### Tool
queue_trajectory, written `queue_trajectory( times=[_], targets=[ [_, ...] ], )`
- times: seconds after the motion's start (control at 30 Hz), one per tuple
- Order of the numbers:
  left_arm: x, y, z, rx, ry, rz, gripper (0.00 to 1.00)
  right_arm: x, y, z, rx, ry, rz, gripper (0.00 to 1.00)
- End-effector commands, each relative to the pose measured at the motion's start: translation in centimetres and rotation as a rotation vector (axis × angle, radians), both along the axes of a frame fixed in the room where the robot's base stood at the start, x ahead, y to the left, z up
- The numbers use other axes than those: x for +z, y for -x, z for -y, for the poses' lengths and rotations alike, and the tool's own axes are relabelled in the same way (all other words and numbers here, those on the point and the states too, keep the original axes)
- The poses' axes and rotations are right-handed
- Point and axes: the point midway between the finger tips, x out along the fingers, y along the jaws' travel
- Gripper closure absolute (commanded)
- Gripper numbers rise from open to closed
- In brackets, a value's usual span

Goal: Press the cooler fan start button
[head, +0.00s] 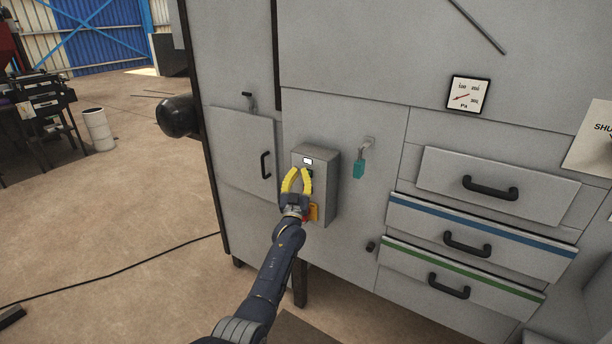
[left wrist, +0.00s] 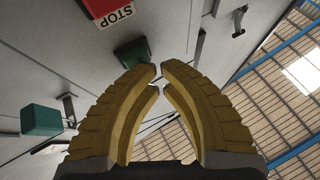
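The grey control box (head: 326,188) is fixed to the cabinet front, with a small lit display (head: 308,161) near its top. A green button (left wrist: 133,53) shows just beyond my fingertips in the left wrist view; in the head view the fingers mostly cover it. A red STOP part (left wrist: 110,8) is beside it at the top edge. My left gripper (head: 298,172) has yellow curved fingers and is in front of the box. Its fingertips (left wrist: 159,70) stand slightly apart with nothing between them. I cannot tell whether they touch the button. My right gripper is not in view.
A teal padlock (head: 359,168) hangs right of the box; it also shows in the left wrist view (left wrist: 42,120). Drawers with black handles (head: 490,187) stand at right, and a door handle (head: 265,165) is left of the box.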

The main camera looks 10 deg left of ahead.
Motion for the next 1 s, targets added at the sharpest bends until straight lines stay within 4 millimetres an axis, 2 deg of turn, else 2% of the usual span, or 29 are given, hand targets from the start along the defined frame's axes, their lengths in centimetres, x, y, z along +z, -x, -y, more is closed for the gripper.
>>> queue_trajectory(
  times=[0.2,0.67,1.0],
  targets=[
    [0.0,1.0,-0.3,0.000,0.000,0.000,1.00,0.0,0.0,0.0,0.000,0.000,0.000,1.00],
    [0.0,1.4,-0.5,0.000,-0.001,0.000,1.00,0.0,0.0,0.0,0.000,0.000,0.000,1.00],
    [0.0,4.0,-1.4,0.000,-0.001,0.001,1.00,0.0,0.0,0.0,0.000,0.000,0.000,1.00]
  ],
)
